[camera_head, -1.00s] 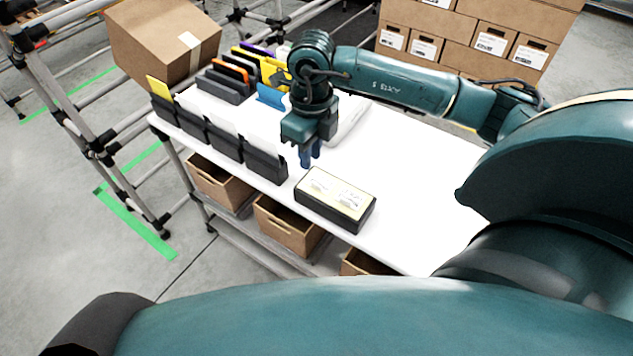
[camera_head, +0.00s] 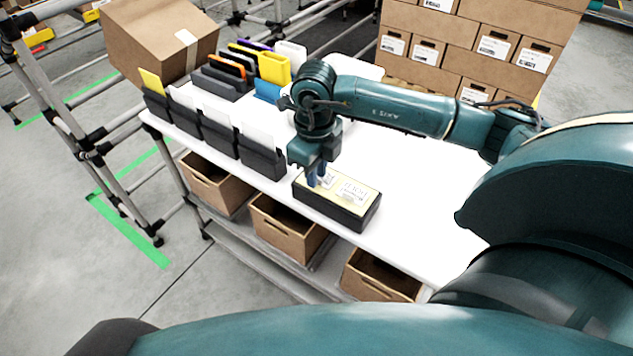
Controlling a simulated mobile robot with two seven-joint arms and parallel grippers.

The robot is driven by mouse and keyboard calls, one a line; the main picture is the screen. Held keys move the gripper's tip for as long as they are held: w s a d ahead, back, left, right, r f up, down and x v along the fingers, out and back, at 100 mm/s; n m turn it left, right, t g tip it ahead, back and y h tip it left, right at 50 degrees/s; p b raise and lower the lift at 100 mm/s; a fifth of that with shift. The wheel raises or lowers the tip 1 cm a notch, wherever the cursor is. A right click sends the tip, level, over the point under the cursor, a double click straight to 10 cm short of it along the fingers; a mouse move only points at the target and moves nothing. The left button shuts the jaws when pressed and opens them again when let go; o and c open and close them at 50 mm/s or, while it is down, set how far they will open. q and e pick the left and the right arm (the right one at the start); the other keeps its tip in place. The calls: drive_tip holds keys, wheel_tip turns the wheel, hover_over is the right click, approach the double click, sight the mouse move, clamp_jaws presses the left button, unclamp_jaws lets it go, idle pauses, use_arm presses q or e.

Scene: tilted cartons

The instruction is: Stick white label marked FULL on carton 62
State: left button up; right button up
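A black block with a pale yellow top (camera_head: 340,208) lies near the front edge of the white table. Two white labels show on its top, a right one (camera_head: 352,190) and a left one (camera_head: 328,180) partly covered by my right gripper (camera_head: 317,183). Their print is too small to read surely. The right gripper points down with its blue fingertips at the left label; I cannot tell whether they touch it or are closed. A large brown carton (camera_head: 150,45) sits tilted at the back left, with a pale patch on its edge; no number is readable. My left gripper is not in view.
Several black holders with white cards (camera_head: 220,128) line the table's left front edge. Coloured folders (camera_head: 273,68) stand behind them. Brown bins (camera_head: 285,228) sit on the shelf below. Stacked labelled cartons (camera_head: 470,45) stand behind. The table's right part (camera_head: 430,190) is clear.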

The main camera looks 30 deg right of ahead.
clamp_jaws()
idle(0.8)
wheel_tip(320, 180, up, 7)
drive_tip(key=p, duration=0.5)
idle(1.1)
drive_tip(key=shift+a, duration=0.15)
idle(0.4)
